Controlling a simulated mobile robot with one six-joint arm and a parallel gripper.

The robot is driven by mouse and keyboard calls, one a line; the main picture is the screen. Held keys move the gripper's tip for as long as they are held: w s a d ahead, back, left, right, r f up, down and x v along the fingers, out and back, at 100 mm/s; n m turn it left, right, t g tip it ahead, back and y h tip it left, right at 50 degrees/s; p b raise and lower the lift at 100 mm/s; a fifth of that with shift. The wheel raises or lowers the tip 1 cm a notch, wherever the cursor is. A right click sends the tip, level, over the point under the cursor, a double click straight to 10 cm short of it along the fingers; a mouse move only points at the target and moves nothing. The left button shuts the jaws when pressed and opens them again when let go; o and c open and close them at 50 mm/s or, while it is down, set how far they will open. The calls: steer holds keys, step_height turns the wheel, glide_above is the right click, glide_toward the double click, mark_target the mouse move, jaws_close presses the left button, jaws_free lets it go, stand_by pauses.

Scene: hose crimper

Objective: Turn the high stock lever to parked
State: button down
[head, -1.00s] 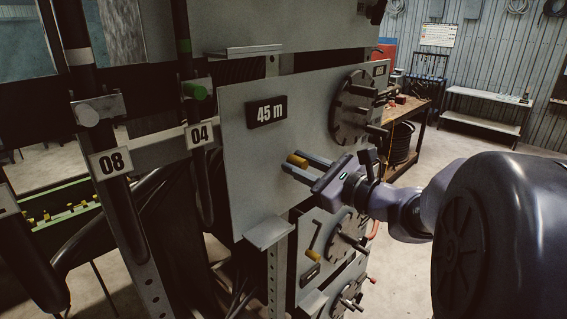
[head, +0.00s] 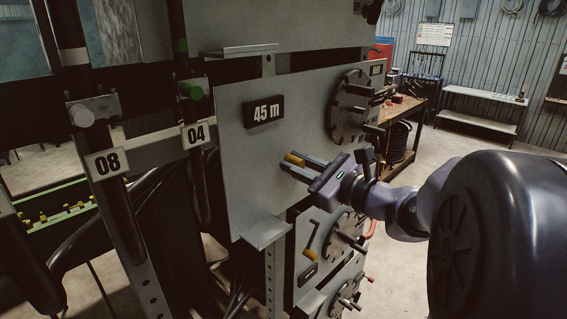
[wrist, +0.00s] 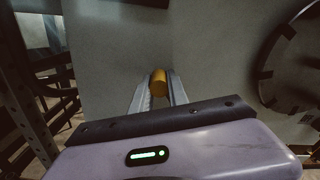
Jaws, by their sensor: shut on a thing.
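The high stock lever shows as a short yellow-brown handle (head: 293,159) in front of the grey panel marked 45 m (head: 235,165). My gripper (head: 301,167) reaches in from the right, and its fingers are shut on this handle. In the wrist view the yellow handle (wrist: 158,82) sits between the two fingertips (wrist: 157,92), with the plain panel behind it. The rest of the lever is hidden by my fingers and wrist. A round dark hub (head: 350,108) is on the panel, up and right of the handle.
Lower panels carry another lever with a yellow handle (head: 314,229) and a hub with pegs (head: 346,236), close below my wrist. A bracket ledge (head: 266,233) juts out below the panel. Hoses tagged 08 (head: 107,163) and 04 (head: 195,134) hang at left. Open floor lies to the right.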

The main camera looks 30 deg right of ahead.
steer(key=shift+f, duration=0.1)
stand_by(0.5)
steer(key=shift+a+f+n+b, duration=0.15)
steer(key=shift+f+n+b, duration=0.2)
steer(key=shift+b, duration=0.65)
steer(key=f+n+b, duration=0.1)
steer(key=b, duration=0.1)
steer(key=a+n+b, duration=0.1)
steer(key=b, duration=0.2)
steer(key=shift+s+f, duration=0.25)
steer(key=shift+f, duration=0.15)
steer(key=n+b, duration=0.1)
steer(key=b, duration=0.1)
steer(key=a+n+b, duration=0.1)
steer(key=b, duration=0.1)
steer(key=shift+s+f, duration=0.2)
steer(key=shift+f, duration=0.1)
steer(key=shift+r, duration=0.15)
steer(key=c, duration=1.3)
jaws_free()
